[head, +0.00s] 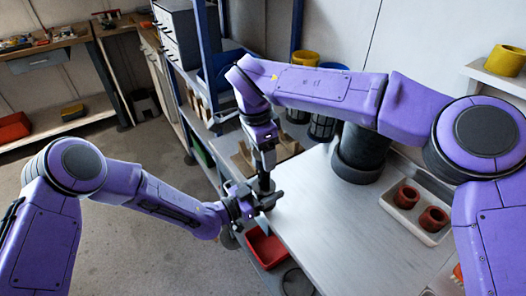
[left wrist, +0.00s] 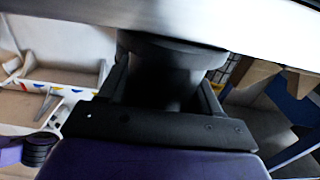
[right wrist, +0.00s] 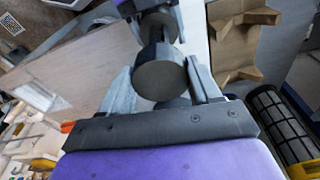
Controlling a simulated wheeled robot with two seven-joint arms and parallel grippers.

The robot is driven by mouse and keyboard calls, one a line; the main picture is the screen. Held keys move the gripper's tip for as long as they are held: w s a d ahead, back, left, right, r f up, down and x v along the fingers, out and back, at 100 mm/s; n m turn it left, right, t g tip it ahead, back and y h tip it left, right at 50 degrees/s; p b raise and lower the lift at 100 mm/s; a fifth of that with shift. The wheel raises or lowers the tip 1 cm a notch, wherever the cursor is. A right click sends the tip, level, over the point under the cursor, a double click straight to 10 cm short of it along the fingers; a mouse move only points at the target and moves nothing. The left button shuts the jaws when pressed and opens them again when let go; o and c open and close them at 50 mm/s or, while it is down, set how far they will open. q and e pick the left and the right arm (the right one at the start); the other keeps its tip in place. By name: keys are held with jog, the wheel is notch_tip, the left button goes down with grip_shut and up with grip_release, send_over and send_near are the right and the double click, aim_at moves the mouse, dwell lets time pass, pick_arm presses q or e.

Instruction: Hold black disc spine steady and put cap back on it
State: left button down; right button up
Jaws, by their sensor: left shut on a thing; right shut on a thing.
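The black disc spine (head: 265,186) is upright at the table's left edge in the head view. My left gripper (head: 262,200) is shut on it from the left, low down. The spine's wide dark part also fills the space between the fingers in the left wrist view (left wrist: 165,75). My right gripper (head: 265,163) points down just above and is shut on the cap, a dark round piece (right wrist: 160,75) between its fingers in the right wrist view. More black parts of the spine show beyond it. The fingers hide the joint, so I cannot tell whether the cap is seated.
The metal table (head: 345,235) is mostly clear. A tray (head: 418,212) with red-brown cups lies at right, and a black cylinder (head: 360,153) stands at the back. A red bin (head: 266,246) sits below the table's left edge. Blue-framed shelving is behind the grippers.

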jog(key=m, duration=0.3)
jog(key=m+g, duration=0.1)
jog(key=m, duration=0.3)
jog(key=shift+w+a+m, duration=0.1)
jog(key=shift+w+m, duration=0.1)
jog(key=shift+m, duration=0.1)
jog(key=m, duration=0.3)
jog(key=shift+m, duration=0.3)
jog(key=m, duration=0.6)
jog(key=shift+w+g+y, duration=0.1)
jog(key=shift+g+y, duration=0.2)
jog(key=shift+g, duration=0.1)
jog(key=m, duration=0.6)
jog(key=shift+d+y, duration=0.3)
jog(key=m, duration=0.5)
jog(key=shift+d+m+y, duration=0.1)
jog(key=shift+m+y, duration=0.3)
jog(key=m, duration=0.5)
jog(key=shift+d, duration=0.1)
jog(key=m+t, duration=0.1)
jog(key=m, duration=0.4)
jog(key=shift+y, duration=0.3)
jog(key=m, duration=0.6)
jog(key=shift+s+m+t, duration=0.25)
jog(key=shift+m+t, duration=0.15)
jog(key=o, duration=1.2)
jog(key=shift+f, duration=0.1)
